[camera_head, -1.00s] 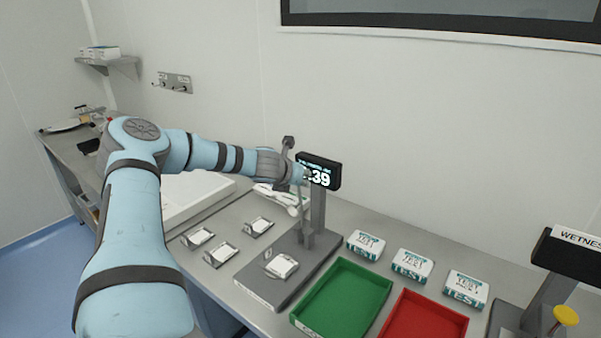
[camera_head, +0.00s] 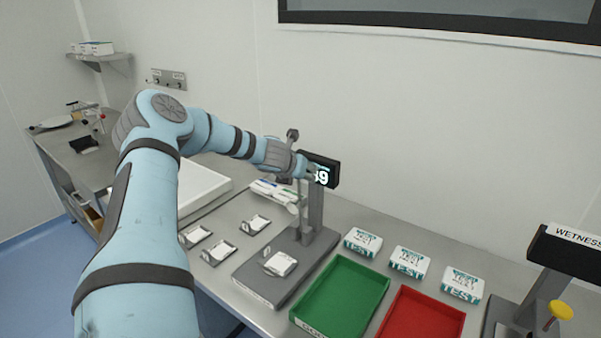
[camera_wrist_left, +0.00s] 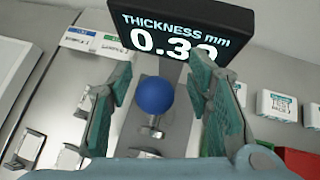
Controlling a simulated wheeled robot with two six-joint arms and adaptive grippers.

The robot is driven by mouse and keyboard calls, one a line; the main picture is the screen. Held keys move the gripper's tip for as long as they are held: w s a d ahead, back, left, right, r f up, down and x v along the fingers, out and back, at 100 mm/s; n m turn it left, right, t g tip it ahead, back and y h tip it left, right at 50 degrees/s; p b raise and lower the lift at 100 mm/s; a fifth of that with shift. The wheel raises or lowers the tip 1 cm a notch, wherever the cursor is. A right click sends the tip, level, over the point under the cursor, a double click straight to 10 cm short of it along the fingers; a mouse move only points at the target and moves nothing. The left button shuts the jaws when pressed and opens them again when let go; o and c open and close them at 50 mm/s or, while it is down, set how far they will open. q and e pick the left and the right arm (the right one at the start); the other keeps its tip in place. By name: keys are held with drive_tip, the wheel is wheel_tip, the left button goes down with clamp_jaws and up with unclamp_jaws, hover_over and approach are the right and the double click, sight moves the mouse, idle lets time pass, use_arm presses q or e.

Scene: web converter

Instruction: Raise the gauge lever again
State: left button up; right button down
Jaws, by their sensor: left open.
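The thickness gauge stands on the bench with a grey base (camera_head: 262,284), a post (camera_head: 316,212) and a black display (camera_head: 327,173). The display in the wrist view (camera_wrist_left: 178,30) reads "THICKNESS mm" and a value starting 0.3. A blue ball knob (camera_wrist_left: 154,95), apparently the gauge lever's, sits between the spread fingers of my left gripper (camera_wrist_left: 160,100), with gaps on both sides. In the head view my left gripper (camera_head: 306,171) is in front of the display's left part and hides the knob. A white sample (camera_head: 280,263) lies on the gauge base. My right gripper is not in view.
A green tray (camera_head: 326,328) and a red tray (camera_head: 420,318) stand right of the gauge. Several white TEST packs (camera_head: 409,262) lie behind them. Small sample holders (camera_head: 218,251) lie to the left. A second instrument (camera_head: 570,252) with a yellow knob stands far right.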

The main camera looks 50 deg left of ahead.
use_arm(q)
drive_tip(key=shift+a+r, duration=0.1)
drive_tip(key=shift+r, duration=0.2)
wheel_tip(320, 180, up, 10)
drive_tip(key=shift+f, duration=0.35)
